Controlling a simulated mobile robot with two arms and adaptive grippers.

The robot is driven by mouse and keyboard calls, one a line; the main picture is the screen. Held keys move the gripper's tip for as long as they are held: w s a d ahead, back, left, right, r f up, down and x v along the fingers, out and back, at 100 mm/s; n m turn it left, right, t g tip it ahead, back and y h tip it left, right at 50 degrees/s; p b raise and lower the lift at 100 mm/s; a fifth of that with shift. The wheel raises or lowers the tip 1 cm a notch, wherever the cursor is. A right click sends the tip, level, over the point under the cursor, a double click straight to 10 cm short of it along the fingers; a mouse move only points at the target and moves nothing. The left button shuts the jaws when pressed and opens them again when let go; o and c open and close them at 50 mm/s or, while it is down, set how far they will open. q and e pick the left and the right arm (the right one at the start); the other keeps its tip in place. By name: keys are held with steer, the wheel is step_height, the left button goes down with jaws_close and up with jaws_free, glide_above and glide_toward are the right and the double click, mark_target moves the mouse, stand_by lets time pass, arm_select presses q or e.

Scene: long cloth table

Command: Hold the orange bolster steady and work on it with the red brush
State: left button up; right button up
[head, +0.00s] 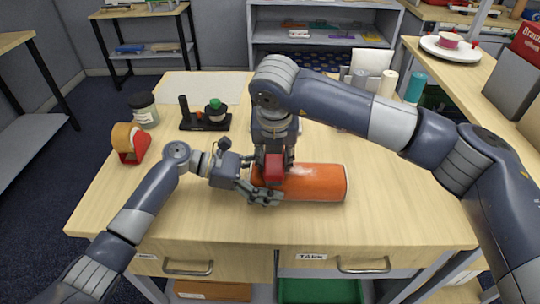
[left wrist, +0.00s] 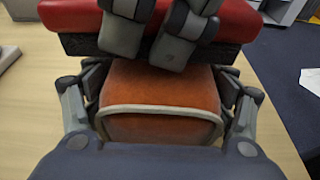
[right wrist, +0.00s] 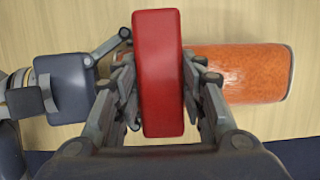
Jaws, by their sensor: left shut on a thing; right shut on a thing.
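The orange bolster (head: 318,183) lies on its side on the table, its length running left to right, with a pale patch on its upper surface. My left gripper (head: 262,189) is shut on its left end; the left wrist view shows the fingers on both sides of that end (left wrist: 160,110). The red brush (head: 273,168) is held in my right gripper (right wrist: 160,85), which points down over the left part of the bolster. In the left wrist view dark bristles show under the red body, just above or on the bolster; whether they touch is unclear.
A tape dispenser (head: 130,143), a jar (head: 144,110) and a dark stand with a green-topped item (head: 205,118) are at the table's left and back. A candle-like cylinder (head: 388,84) and a teal one (head: 415,87) stand back right. The table's right front is clear.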

mark_target(314, 166)
steer(key=shift+d, duration=4.7)
arm_select(q)
steer(key=shift+d, duration=0.1)
arm_select(e)
step_height(314, 166, up, 2)
steer(key=shift+d+r, duration=0.1)
steer(key=shift+r, duration=0.05)
step_height(314, 166, up, 6)
steer(key=shift+f, duration=0.1)
arm_select(q)
steer(key=o, duration=0.9)
steer(key=shift+c, duration=0.2)
